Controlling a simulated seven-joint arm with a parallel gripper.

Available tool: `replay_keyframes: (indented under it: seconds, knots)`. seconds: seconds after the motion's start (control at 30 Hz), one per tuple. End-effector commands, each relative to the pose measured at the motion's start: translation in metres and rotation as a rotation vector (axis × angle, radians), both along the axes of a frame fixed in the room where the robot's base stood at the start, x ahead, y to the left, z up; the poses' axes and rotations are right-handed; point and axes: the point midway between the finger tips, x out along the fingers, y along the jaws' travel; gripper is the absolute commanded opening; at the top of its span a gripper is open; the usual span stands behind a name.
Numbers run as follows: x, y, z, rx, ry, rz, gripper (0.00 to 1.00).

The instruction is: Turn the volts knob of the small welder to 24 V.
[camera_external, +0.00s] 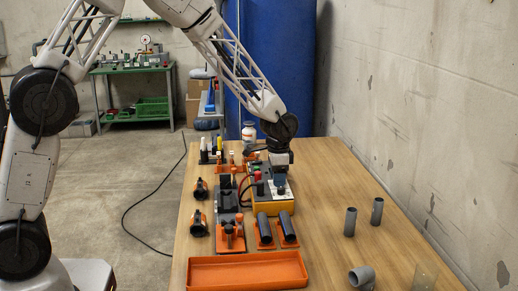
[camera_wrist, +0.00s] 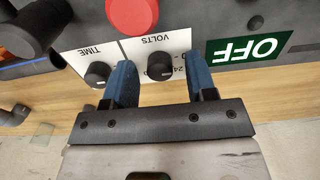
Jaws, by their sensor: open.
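The small welder (camera_external: 273,203) is a yellow-and-dark box on the table in the external view. My gripper (camera_external: 280,186) points down over its top. In the wrist view its two blue fingers (camera_wrist: 159,68) are apart, one on each side of the black volts knob (camera_wrist: 160,65). The knob sits on a white label reading VOLTS, upside down in this view. Part of "24" shows beside it; the rest is hidden by the right finger. The pointer's exact setting is hard to read. I cannot tell whether either finger touches the knob.
A black time knob (camera_wrist: 98,74) is just left of the left finger. A red button (camera_wrist: 132,14) and a green OFF sign (camera_wrist: 247,48) are close by. Grey pipes (camera_external: 351,221), dark cylinders in orange holders (camera_external: 265,229) and an orange tray (camera_external: 247,271) stand on the table.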

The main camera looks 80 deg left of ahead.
Motion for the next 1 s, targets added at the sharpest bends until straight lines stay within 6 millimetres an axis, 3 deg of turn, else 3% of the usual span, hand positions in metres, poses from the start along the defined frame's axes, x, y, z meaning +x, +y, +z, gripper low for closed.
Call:
replay_keyframes:
  seconds: [0.3, 0.63, 1.0]
  knots:
    - [0.0000, 0.0000, -0.0014, 0.000, 0.000, 0.000, 0.52]
    - [0.0000, 0.0000, -0.0013, 0.000, 0.000, 0.000, 0.02]
    - [0.0000, 0.0001, -0.0007, 0.001, -0.001, -0.046, 0.02]
